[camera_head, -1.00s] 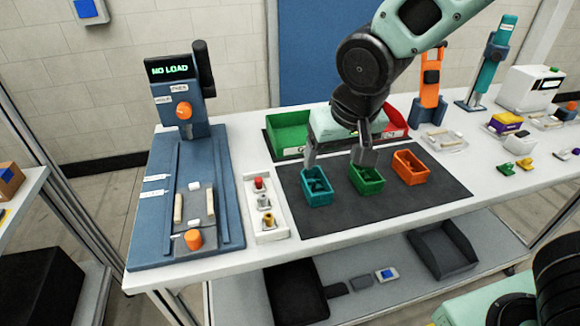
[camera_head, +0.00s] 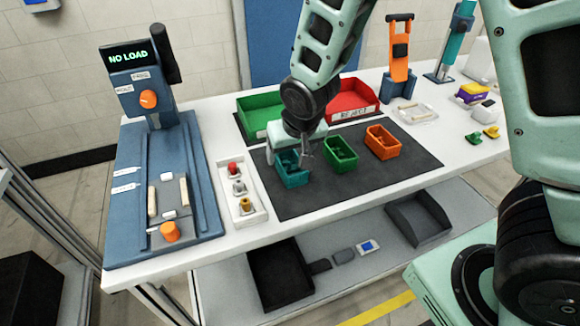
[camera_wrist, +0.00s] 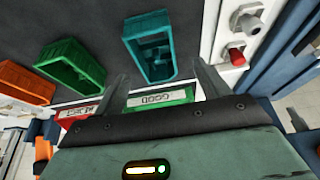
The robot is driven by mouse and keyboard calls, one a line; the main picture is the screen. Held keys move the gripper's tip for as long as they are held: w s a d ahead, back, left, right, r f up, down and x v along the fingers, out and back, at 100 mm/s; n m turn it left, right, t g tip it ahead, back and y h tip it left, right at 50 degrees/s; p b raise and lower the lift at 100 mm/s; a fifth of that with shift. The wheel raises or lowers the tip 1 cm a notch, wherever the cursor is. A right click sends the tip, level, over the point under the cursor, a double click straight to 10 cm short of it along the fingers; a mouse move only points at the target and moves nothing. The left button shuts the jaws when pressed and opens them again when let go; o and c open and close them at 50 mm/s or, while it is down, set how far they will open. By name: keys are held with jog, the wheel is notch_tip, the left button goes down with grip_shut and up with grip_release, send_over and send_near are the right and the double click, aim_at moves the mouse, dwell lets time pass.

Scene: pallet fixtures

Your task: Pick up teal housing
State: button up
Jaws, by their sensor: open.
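The teal housing (camera_head: 292,170) is a small open-topped box on the left of the dark mat (camera_head: 300,205). It also shows in the wrist view (camera_wrist: 150,48), between and beyond my two fingers. My gripper (camera_head: 292,158) is open and empty at the far side of the teal housing in the head view. In the wrist view my gripper (camera_wrist: 160,80) has its fingers apart, one toward each side of the housing. Whether a finger touches the housing I cannot tell. My wrist hides part of the area behind it in the head view.
A green housing (camera_head: 340,154) and an orange housing (camera_head: 382,143) stand to the right on the mat. Behind are a green bin (camera_head: 260,112) and a red bin (camera_head: 352,97). A white tray (camera_head: 240,188) with small parts and a blue test fixture (camera_head: 190,200) stand left.

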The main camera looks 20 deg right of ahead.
aim_at(290, 165)
jog(key=shift+d+p+x, duration=0.15)
jog(key=shift+p+x, duration=0.2)
jog(key=shift+x, duration=1)
jog(key=shift+d+p+x, duration=0.1)
jog(key=shift+p+x, duration=0.2)
jog(key=shift+x, duration=1)
jog(key=shift+c, duration=0.3)
jog(key=c, duration=1.1)
